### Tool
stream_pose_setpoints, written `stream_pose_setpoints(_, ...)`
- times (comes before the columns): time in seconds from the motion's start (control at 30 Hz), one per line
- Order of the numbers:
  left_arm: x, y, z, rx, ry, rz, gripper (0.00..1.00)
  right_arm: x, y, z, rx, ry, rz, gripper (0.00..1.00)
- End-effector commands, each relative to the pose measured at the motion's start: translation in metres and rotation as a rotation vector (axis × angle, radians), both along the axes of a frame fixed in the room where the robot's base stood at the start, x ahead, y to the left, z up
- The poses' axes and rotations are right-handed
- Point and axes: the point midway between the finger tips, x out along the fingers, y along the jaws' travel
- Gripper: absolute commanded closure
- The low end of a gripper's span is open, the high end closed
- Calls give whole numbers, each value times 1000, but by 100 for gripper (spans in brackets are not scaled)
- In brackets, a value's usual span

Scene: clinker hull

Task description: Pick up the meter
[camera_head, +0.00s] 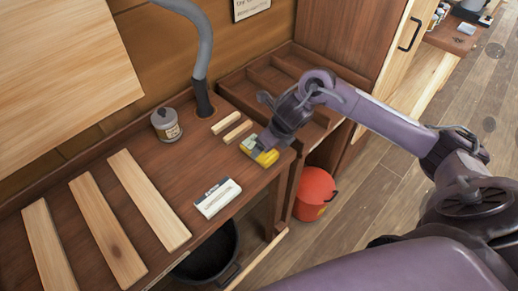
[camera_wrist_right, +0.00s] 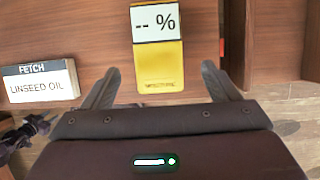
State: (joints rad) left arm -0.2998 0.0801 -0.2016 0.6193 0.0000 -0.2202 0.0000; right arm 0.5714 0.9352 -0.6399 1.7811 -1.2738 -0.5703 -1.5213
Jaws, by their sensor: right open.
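The meter (camera_head: 259,150) is a small yellow block with a white display, lying on the wooden bench near its front right edge. In the right wrist view the meter (camera_wrist_right: 158,62) shows "-- %" on its display and lies just ahead of my right gripper, roughly centred between the finger lines. My right gripper (camera_wrist_right: 160,88) is open and empty, with its fingers apart. In the head view my right gripper (camera_head: 268,140) is above and beside the meter and hides part of it.
A tin (camera_head: 166,124), small wood strips (camera_head: 237,132) and planks (camera_head: 150,200) lie on the bench. A red bucket (camera_head: 314,193) is below.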

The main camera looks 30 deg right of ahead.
Motion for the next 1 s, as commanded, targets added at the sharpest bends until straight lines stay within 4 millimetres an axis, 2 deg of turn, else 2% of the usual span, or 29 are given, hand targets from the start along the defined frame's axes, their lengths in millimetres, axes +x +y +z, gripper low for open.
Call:
stream_pose_setpoints(0.13,0,0,13,0,0,0,64,4,5,-21,2,6,-3,18)
stream_pose_setpoints(0.27,0,0,12,0,0,1,64,11,6,-36,3,2,-3,18)
stream_pose_setpoints(0.57,1,1,12,1,-1,2,64,13,7,-41,1,-2,-2,18)
stream_pose_setpoints(0.9,1,1,12,1,-1,2,64,13,7,-41,1,-2,-2,63)
stream_pose_setpoints(0.97,1,1,12,1,-1,2,64,13,7,-41,1,-2,-2,71)
stream_pose_setpoints(1.0,1,1,12,0,-1,3,64,14,7,-40,2,-3,-2,71)
